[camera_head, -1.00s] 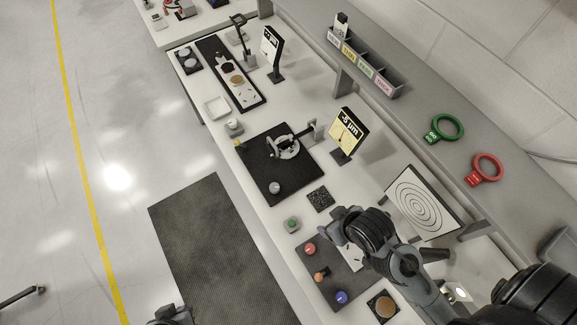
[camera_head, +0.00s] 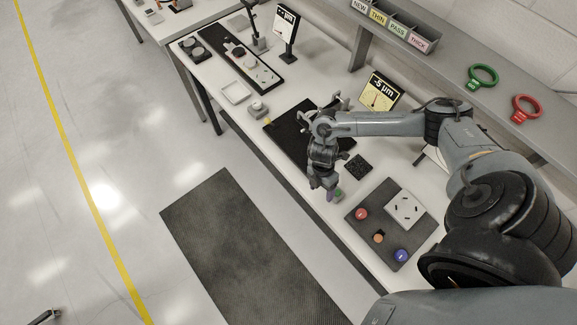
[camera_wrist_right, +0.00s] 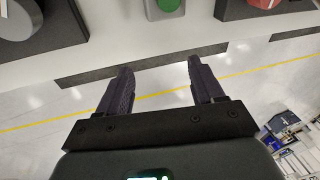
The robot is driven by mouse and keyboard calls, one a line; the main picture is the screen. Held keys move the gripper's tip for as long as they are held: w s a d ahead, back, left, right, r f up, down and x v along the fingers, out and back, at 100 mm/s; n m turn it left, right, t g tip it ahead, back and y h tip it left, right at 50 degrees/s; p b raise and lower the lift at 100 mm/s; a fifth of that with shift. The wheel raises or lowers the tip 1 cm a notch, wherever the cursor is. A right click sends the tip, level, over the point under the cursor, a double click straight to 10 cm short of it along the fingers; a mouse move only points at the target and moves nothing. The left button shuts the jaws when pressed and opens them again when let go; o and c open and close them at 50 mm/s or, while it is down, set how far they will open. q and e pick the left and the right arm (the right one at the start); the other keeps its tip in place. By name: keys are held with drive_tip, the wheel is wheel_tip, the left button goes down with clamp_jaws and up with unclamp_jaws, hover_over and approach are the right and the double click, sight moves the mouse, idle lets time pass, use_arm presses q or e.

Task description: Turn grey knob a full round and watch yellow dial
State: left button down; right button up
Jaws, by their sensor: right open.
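The yellow dial (camera_head: 377,92) stands upright at the back of the black plate (camera_head: 287,131) and reads "-5 µm" in the head view. My right arm hides much of that plate and its grey knob in the head view. In the right wrist view, a grey round knob (camera_wrist_right: 16,20) shows at the top left, cut by the frame edge, on the dark plate. My right gripper (camera_head: 328,193) hangs near the bench's front edge by the green button. Its fingers (camera_wrist_right: 160,67) are apart with nothing between them.
A green button (camera_wrist_right: 165,6) lies just beyond the fingers. A dark mat with red (camera_head: 361,214), orange and blue (camera_head: 401,256) knobs is to the right. A textured black square (camera_head: 357,167) lies behind the gripper.

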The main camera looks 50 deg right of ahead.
drive_tip(key=w+d+r+t+h+b, duration=0.1)
drive_tip(key=w+d+r+t+h, duration=0.1)
drive_tip(key=w+d+r, duration=0.65)
drive_tip(key=shift+m, duration=0.3)
drive_tip(key=f, duration=0.4)
drive_tip(key=w+f, duration=0.1)
drive_tip(key=f, duration=0.7)
drive_tip(key=shift+w+d+p, duration=0.25)
drive_tip(key=shift+d+p, duration=0.05)
drive_tip(key=shift+d, duration=0.1)
drive_tip(key=c, duration=1.1)
drive_tip(key=shift+o, duration=0.2)
